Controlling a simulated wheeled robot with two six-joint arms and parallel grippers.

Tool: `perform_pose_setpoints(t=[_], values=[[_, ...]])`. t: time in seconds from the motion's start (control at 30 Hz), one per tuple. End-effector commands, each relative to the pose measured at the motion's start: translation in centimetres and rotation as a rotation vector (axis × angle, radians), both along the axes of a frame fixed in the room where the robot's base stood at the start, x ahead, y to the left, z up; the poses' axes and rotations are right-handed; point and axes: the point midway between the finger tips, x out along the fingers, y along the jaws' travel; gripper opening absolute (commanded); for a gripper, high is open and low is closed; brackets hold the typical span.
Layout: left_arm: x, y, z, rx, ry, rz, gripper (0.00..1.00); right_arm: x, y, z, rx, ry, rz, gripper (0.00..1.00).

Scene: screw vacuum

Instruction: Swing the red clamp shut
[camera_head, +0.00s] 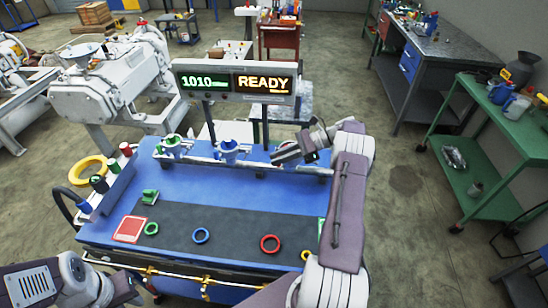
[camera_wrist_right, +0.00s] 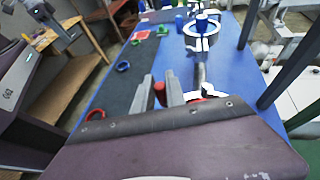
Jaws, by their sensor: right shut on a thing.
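My right gripper (camera_head: 280,154) is at the right end of the rail on the blue bench, over the station there, and hides most of it in the head view. In the right wrist view, my right gripper's two grey fingers (camera_wrist_right: 160,95) are close together on a small red piece of the red clamp (camera_wrist_right: 159,88). A silver post stands just right of the fingers, with more red at its foot. Whether the clamp is open or closed cannot be made out. My left gripper (camera_head: 128,290) is at the lower left, partly in view, away from the clamp; its jaws are unclear.
A blue clamp station (camera_head: 230,150) and a green one (camera_head: 174,146) stand further left on the rail. A green ring (camera_head: 151,229), a blue ring (camera_head: 201,236) and a red ring (camera_head: 270,244) lie on the dark mat. A display (camera_head: 235,82) reading READY stands behind.

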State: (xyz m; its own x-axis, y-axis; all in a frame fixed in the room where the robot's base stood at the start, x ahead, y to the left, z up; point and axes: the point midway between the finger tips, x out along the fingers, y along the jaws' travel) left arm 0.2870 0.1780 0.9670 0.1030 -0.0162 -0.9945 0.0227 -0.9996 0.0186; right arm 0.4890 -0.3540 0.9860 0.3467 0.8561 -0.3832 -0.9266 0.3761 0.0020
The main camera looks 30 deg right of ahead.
Motion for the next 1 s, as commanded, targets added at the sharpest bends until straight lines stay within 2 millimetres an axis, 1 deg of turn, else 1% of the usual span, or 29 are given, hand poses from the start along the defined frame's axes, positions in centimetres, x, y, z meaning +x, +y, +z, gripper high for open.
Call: perform_pose_setpoints(t=[0.03,0.2,0.23,0.27,0.53,0.63,0.93,1.0], values=[[0.0,0.0,0.1,0.0,0.0,0.0,0.27,0.2,-0.1,0.4,0.0,-0.01,-0.003,0.0],[0.0,0.0,0.1,0.0,0.0,0.0,0.27,0.2,0.0,0.4,0.0,-0.01,-0.003,0.0],[0.0,0.0,0.1,0.0,0.0,0.0,0.27,0.2,0.0,0.4,0.0,-0.01,-0.003,0.21],[0.0,0.0,0.1,0.0,0.0,0.0,0.27,0.2,0.0,0.4,-0.001,-0.009,-0.003,0.25],[0.0,0.0,0.0,0.0,0.0,0.0,0.27,0.1,0.0,0.2,0.0,-0.004,-0.002,0.25],[0.0,0.0,-0.1,0.0,0.0,0.0,0.27,0.0,-0.4,0.3,0.0,-0.005,-0.001,0.25],[0.0,0.0,-1.0,0.0,0.0,0.0,0.27,-1.6,-4.2,1.9,-0.003,-0.008,-0.003,0.25],[0.0,0.0,-0.9,0.0,0.0,0.0,0.27,-1.7,-4.8,2.2,-0.001,-0.008,-0.003,0.25]])
